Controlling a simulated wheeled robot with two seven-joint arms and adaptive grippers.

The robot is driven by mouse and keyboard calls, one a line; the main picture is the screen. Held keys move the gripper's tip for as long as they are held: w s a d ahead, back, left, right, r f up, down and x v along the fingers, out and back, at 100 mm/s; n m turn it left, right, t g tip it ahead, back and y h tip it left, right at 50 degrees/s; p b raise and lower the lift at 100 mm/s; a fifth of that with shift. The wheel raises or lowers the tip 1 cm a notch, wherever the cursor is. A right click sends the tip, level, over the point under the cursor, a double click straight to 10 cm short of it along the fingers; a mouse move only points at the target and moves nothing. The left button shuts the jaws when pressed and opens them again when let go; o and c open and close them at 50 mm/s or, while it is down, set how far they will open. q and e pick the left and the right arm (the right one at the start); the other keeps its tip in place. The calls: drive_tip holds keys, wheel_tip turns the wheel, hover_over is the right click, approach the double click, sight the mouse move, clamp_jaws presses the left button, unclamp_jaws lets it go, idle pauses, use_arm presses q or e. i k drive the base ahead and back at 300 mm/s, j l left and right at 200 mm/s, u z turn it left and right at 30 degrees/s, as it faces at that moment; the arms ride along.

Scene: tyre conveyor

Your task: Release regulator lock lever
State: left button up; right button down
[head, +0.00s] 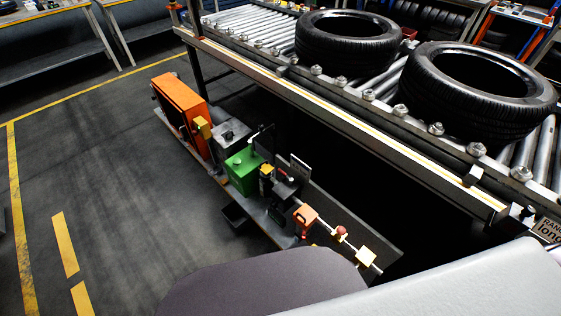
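A low assembly of coloured units stands on the floor beside and partly under the conveyor in the head view. It has an orange box (183,104), a grey unit (230,137), a green box (243,170) and a dark unit (287,186) with small yellow and red parts. I cannot tell which part is the regulator lock lever. Neither gripper is in view.
The roller conveyor (335,108) crosses the upper right and carries two tyres, one behind (347,42) and one nearer (478,90). Its side rail overhangs the assembly. The floor (110,190) to the left is open, with yellow lines. Benches stand along the back.

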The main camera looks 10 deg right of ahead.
sight(291, 179)
drive_tip(key=i+j+z, duration=0.1)
drive_tip(key=i+j, duration=0.25)
drive_tip(key=i+j+z, duration=0.1)
drive_tip(key=i+j, duration=0.25)
drive_tip(key=j, duration=0.15)
drive_tip(key=i+j+z, duration=0.1)
drive_tip(key=i+j, duration=0.2)
drive_tip(key=j, duration=0.15)
